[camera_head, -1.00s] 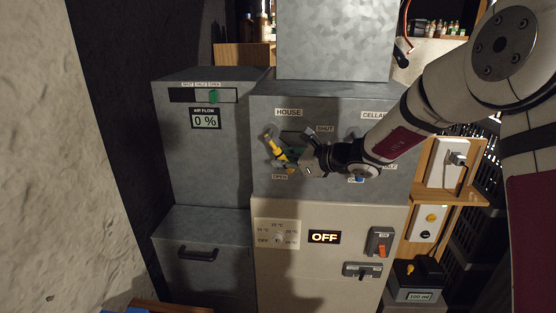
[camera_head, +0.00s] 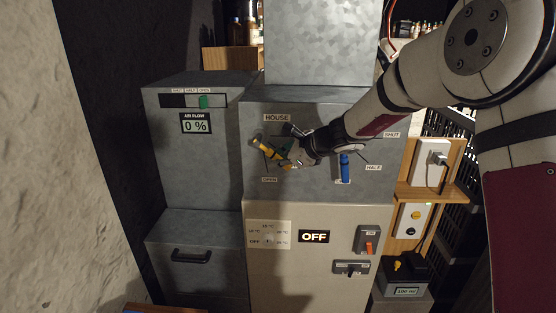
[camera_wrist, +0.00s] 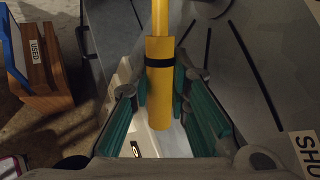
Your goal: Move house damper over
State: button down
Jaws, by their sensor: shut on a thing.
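The house damper is a yellow lever (camera_head: 263,144) with a dark band, on the grey metal box below the HOUSE label (camera_head: 277,118). It slants from upper left to lower right in the head view. My gripper (camera_head: 284,152) is shut on this lever. In the wrist view the yellow lever (camera_wrist: 160,95) lies between the green finger pads of my gripper (camera_wrist: 163,88). The OPEN label (camera_head: 269,180) sits below the lever. The house SHUT label is hidden behind my arm in the head view; part of a SHUT label (camera_wrist: 306,150) shows in the wrist view.
A blue lever (camera_head: 344,168) points down on the right of the same box, close to my wrist. A slider panel reading 0 % (camera_head: 195,123) is at left. An OFF display (camera_head: 314,237) and switches are below. A wooden shelf with plugs (camera_head: 432,192) is at right.

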jog(key=c, duration=1.5)
grip_release()
jog(key=v, duration=1.2)
jog(key=s+r+n+g+h, duration=0.1)
jog(key=s+r+n, duration=0.2)
jog(key=s+n, duration=0.5)
jog(key=s+d+n+h, duration=0.2)
jog(key=s+d+n, duration=0.2)
jog(key=s, duration=0.5)
jog(key=s+d+f+n+h, duration=0.1)
jog(key=s+d+n+h, duration=0.2)
jog(key=s, duration=0.6)
jog(key=s+d+n+g+h, duration=0.1)
jog(key=s+d+n, duration=0.4)
jog(key=s, duration=0.5)
jog(key=shift+s+d+f+h, duration=0.1)
jog(key=shift+d+f+h, duration=0.3)
jog(key=shift+h, duration=0.3)
